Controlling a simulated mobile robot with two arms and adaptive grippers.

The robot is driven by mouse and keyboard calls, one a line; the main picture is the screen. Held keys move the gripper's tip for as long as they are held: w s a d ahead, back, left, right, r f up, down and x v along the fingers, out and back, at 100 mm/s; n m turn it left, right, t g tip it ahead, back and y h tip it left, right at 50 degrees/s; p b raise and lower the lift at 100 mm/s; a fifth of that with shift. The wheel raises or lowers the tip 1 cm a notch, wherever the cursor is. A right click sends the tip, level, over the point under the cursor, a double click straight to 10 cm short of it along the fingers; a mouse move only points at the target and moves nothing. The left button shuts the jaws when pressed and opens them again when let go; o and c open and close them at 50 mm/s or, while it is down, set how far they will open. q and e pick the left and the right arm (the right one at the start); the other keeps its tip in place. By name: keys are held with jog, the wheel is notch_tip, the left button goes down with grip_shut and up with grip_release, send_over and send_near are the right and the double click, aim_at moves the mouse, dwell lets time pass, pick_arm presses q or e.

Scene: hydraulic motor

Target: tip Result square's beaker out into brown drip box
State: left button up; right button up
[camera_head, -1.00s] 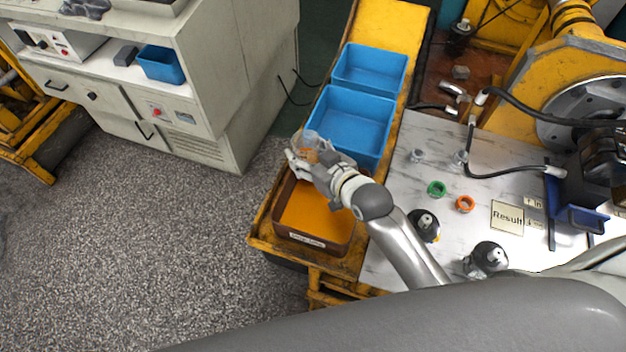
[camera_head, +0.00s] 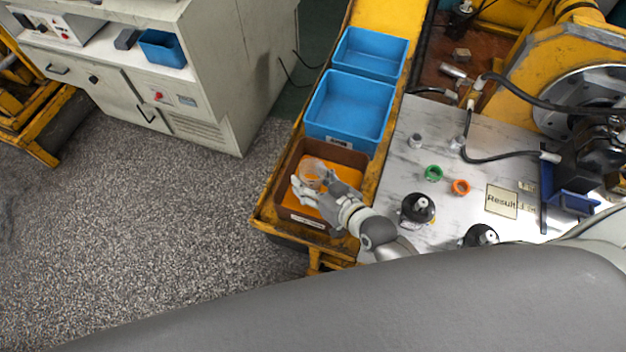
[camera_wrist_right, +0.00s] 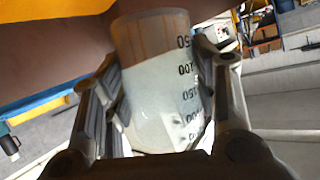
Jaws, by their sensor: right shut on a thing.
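My right gripper (camera_head: 312,187) is shut on a clear beaker (camera_head: 311,171) above the brown drip box (camera_head: 347,157). The box has a pale label on its near side and an orange inside. In the right wrist view the beaker (camera_wrist_right: 160,85) sits between both fingers, with dark volume marks and its mouth towards the brown wall. Orange shows through its upper part; I cannot tell whether that is liquid or the box behind. Its exact tilt is unclear. The Result square (camera_head: 502,201) lies on the marbled table with no beaker on it. My left gripper is out of view.
Two blue bins (camera_head: 349,106) (camera_head: 370,53) stand behind the drip box on the yellow frame. A green ring (camera_head: 433,173), an orange ring (camera_head: 460,187) and dark round-topped items (camera_head: 418,208) are on the marbled table (camera_head: 400,160). Hoses cross its back.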

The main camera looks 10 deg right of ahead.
aim_at(322, 179)
jog(key=shift+s+a+f+m+g+y+b, duration=0.2)
jog(key=shift+m+y+b, duration=0.35)
jog(key=shift+b, duration=0.4)
jog(key=shift+a+f+m+g+y+b, duration=0.1)
jog(key=shift+a+m+g+y+b, duration=0.2)
jog(key=shift+m+b, duration=0.5)
jog(key=shift+s+a+r+m+y+b, duration=0.1)
jog(key=shift+r+m+y+b, duration=0.2)
jog(key=shift+m+y+b, duration=0.55)
jog(key=shift+a+r+m+y+b, duration=0.1)
jog(key=shift+r+m+b, duration=0.25)
jog(key=shift+b, duration=0.85)
jog(key=shift+r+m+y+b, duration=0.45)
jog(key=shift+m+y+b, duration=0.35)
jog(key=shift+m+b, duration=0.4)
jog(key=shift+d+r+m+y+b, duration=0.25)
jog(key=shift+m+y+b, duration=0.25)
jog(key=shift+m+b, duration=0.3)
jog(key=shift+w+d+r+m+y+b, duration=0.2)
jog(key=shift+r+m+y+b, duration=0.25)
jog(key=shift+m, duration=0.4)
jog(key=shift+w+d+r+m+y+b, duration=0.1)
jog(key=shift+d+r+m+y+b, duration=0.2)
jog(key=shift+m+b, duration=0.4)
jog(key=shift+r, duration=0.1)
jog(key=shift+a, duration=0.1)
